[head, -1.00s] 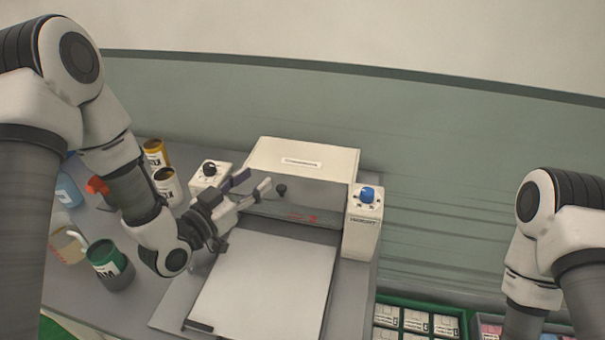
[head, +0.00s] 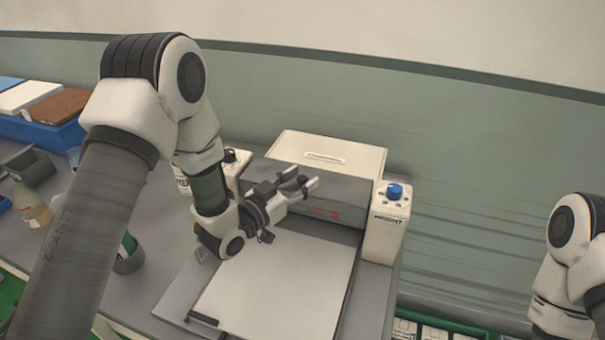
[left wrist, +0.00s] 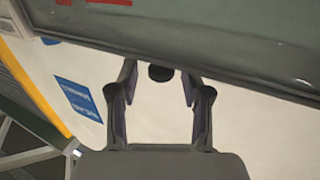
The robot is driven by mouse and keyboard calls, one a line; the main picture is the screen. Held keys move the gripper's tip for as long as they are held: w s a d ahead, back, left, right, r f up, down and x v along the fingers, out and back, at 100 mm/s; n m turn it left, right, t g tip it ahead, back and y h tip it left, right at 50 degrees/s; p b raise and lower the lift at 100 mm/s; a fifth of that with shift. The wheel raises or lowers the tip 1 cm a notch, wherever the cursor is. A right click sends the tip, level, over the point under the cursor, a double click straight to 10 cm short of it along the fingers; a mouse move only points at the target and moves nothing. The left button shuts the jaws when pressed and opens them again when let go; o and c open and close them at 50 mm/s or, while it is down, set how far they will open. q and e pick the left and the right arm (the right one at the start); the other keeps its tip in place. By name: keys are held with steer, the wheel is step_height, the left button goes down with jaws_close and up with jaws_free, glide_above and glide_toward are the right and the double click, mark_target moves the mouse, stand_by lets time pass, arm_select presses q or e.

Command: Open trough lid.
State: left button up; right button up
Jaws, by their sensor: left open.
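The trough is a white machine (head: 374,158) with a grey front panel (head: 345,192), which looks like its lid. A small black knob (head: 303,180) sticks out of the panel. My left gripper (head: 302,181) is open, with its fingertips on either side of the knob. In the left wrist view the knob (left wrist: 160,73) lies between the two spread fingertips, with a gap on each side. Part of the panel's left side is hidden behind the gripper. My right gripper is out of the picture; only part of that arm shows.
A white flat plate (head: 280,285) lies in front of the panel. A post with a blue dial (head: 395,191) stands at the machine's right. A blue bin (head: 55,137) and a bottle (head: 32,206) stand on the left. Green crates (head: 445,318) are at lower right.

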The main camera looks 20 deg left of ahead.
arm_select(q)
steer(key=shift+w+d+f, duration=0.1)
steer(key=shift+w+d, duration=0.1)
steer(key=shift+w, duration=0.45)
steer(key=shift+s, duration=0.15)
steer(key=shift+c, duration=0.4)
jaws_close()
